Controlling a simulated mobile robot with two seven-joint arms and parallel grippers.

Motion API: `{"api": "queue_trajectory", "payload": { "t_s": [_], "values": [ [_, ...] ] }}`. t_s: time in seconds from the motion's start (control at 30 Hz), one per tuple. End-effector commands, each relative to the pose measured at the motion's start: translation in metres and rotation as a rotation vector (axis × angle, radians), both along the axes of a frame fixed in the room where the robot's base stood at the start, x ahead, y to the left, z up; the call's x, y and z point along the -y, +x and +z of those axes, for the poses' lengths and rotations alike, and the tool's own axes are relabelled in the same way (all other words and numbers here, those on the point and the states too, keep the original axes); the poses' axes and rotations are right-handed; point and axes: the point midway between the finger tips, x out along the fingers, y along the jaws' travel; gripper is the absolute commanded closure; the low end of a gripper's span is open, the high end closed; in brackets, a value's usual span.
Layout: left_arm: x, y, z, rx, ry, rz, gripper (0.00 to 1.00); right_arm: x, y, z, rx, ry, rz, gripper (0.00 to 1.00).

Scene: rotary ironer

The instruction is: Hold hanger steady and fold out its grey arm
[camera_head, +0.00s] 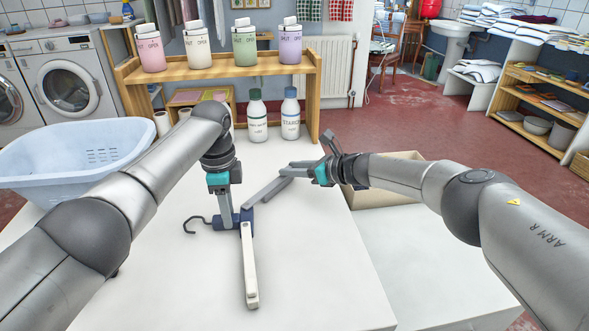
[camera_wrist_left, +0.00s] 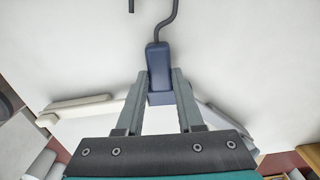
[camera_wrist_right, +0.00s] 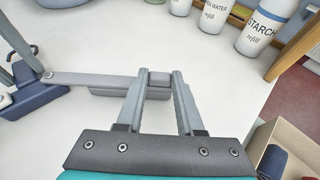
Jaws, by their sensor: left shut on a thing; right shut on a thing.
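The hanger lies on the white table with a dark blue hub (camera_head: 234,218), a dark hook (camera_head: 196,224) pointing left and a white arm (camera_head: 249,268) pointing toward me. Its grey arm (camera_head: 264,190) points away to the upper right. My left gripper (camera_wrist_left: 160,92) is shut on the blue hub, which also shows in the right wrist view (camera_wrist_right: 32,97). My right gripper (camera_wrist_right: 158,82) is shut on the outer end of the grey arm (camera_wrist_right: 90,78), away from the hub. In the head view its fingertips (camera_head: 290,171) meet the grey arm.
A blue laundry basket (camera_head: 75,155) stands at the left of the table (camera_head: 310,270). Two white bottles, one green-capped (camera_head: 257,118) and one blue-capped (camera_head: 290,117), stand at the back. A cardboard box (camera_head: 380,198) is at the right, beneath my right forearm. The front table area is clear.

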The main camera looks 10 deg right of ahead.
Motion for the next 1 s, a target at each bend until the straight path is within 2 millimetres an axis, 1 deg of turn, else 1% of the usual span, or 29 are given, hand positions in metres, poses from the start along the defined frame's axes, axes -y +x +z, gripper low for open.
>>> {"api": "queue_trajectory", "payload": {
  "t_s": [0.03, 0.37, 0.4, 0.6, 0.63, 0.67, 1.0],
  "values": [
    [-0.0006, 0.0006, -0.0001, 0.003, 0.002, 0.001, 1.0, -0.0034, -0.0014, -0.0002, -0.001, 0.003, 0.01, 1.0],
    [-0.0018, 0.0011, 0.0, 0.004, 0.005, 0.003, 1.0, -0.0029, -0.0016, -0.0006, -0.001, 0.0, 0.01, 1.0],
    [-0.0019, 0.0011, 0.0, 0.004, 0.004, 0.003, 1.0, -0.0028, -0.0016, -0.0006, -0.001, 0.0, 0.01, 0.59],
    [-0.002, 0.0009, 0.0001, 0.003, 0.004, 0.004, 1.0, -0.0014, -0.001, -0.0007, 0.0, -0.001, 0.007, 0.37],
    [-0.0021, 0.0009, 0.0001, 0.003, 0.004, 0.004, 1.0, -0.0012, -0.001, -0.0007, 0.0, -0.001, 0.006, 0.34],
    [-0.0021, 0.0009, 0.0001, 0.002, 0.004, 0.004, 1.0, -0.001, -0.0008, -0.0007, 0.0, -0.001, 0.006, 0.32],
    [-0.002, 0.0007, 0.0001, 0.002, 0.004, 0.003, 1.0, 0.0019, -0.0015, -0.0002, -0.001, -0.002, 0.002, 0.32]
  ]
}}
